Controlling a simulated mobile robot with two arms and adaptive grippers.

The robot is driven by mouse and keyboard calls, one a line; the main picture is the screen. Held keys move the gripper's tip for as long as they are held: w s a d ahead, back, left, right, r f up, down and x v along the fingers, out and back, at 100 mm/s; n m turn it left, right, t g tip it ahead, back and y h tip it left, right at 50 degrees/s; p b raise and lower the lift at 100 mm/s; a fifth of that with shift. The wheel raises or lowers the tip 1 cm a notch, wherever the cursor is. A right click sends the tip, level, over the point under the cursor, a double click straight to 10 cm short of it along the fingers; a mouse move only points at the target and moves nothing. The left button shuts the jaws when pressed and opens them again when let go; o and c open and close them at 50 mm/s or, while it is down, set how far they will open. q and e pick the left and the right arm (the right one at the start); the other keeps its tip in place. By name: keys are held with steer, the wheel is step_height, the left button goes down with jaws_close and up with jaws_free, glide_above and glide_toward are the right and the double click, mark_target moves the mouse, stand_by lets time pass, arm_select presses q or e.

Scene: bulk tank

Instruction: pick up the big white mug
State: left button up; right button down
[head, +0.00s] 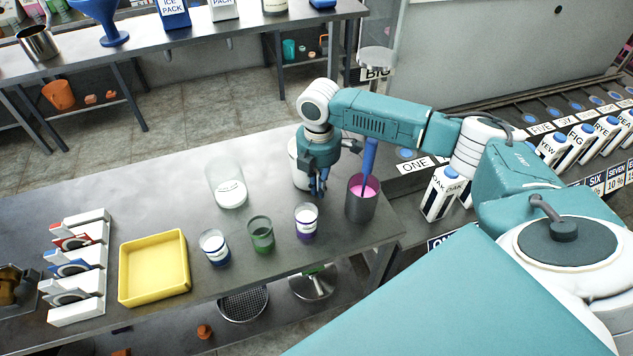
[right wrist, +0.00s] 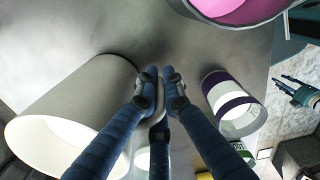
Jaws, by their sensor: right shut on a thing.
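The big white mug (head: 297,172) stands on the grey bench, partly hidden behind my right gripper (head: 318,188) in the head view. In the right wrist view the mug (right wrist: 75,105) is large at the left, its white inside showing at the bottom left. My right gripper (right wrist: 158,88) comes down beside the mug, its blue fingers closed together. They are shut on what looks like the mug's handle, mostly hidden between them. My left gripper (right wrist: 298,92) shows small at the right edge of the right wrist view, away from the mug; it is out of the head view.
A grey pot (head: 361,207) of pink liquid with a blue stick stands close right of the gripper. A purple-banded cup (head: 306,222), green cup (head: 261,235), blue-banded cup (head: 214,248) and clear vessel (head: 228,190) stand nearby. A yellow tray (head: 154,298) lies left.

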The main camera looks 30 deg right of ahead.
steer(key=shift+w+r, duration=0.1)
steer(key=shift+r, duration=0.15)
